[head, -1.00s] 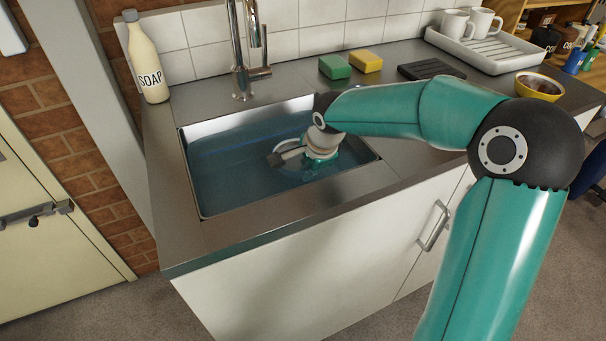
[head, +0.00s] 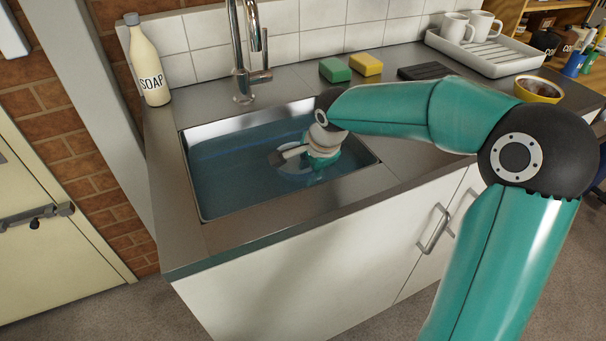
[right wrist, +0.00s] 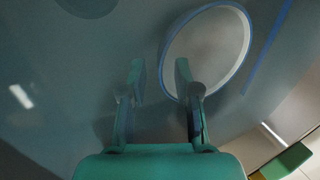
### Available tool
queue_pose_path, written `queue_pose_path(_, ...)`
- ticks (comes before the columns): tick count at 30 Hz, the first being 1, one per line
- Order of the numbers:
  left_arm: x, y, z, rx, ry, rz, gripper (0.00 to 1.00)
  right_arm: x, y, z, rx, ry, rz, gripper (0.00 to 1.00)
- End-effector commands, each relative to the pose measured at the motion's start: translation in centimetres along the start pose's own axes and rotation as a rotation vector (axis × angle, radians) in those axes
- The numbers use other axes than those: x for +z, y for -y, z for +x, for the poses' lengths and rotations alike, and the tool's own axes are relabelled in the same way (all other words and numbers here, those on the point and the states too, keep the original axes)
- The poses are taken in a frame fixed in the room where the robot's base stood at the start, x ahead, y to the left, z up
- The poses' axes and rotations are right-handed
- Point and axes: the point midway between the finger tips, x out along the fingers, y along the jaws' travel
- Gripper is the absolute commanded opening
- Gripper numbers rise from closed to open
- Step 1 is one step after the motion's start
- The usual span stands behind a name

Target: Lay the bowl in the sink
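A white bowl with a blue rim (right wrist: 222,45) lies in the water of the sink in the right wrist view. In the head view it is a faint pale shape (head: 297,168) under my right gripper (head: 288,158), largely hidden by it and the water. The sink (head: 195,192) is a steel basin of blue water. My left gripper is out of view.
A tall tap (head: 240,60) stands behind the sink, with a soap bottle (head: 148,65) at its left. Green (head: 335,70) and yellow (head: 366,65) sponges, a yellow bowl (head: 540,92) and a white rack (head: 480,62) with mugs stand on the counter to the right.

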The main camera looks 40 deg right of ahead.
Motion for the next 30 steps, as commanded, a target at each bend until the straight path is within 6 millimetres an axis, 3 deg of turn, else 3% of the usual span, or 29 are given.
queue_pose_path(9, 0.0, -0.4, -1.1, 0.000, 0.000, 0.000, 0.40, 0.0, 0.2, -6.7, -0.006, 0.000, 0.000, 0.31)
queue_pose_path(15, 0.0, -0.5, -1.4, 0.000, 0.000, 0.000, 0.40, 0.0, 0.1, -9.5, -0.003, 0.001, 0.000, 0.31)
queue_pose_path(30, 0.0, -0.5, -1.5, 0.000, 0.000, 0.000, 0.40, 0.0, 0.0, -10.3, -0.001, 0.000, -0.001, 0.31)
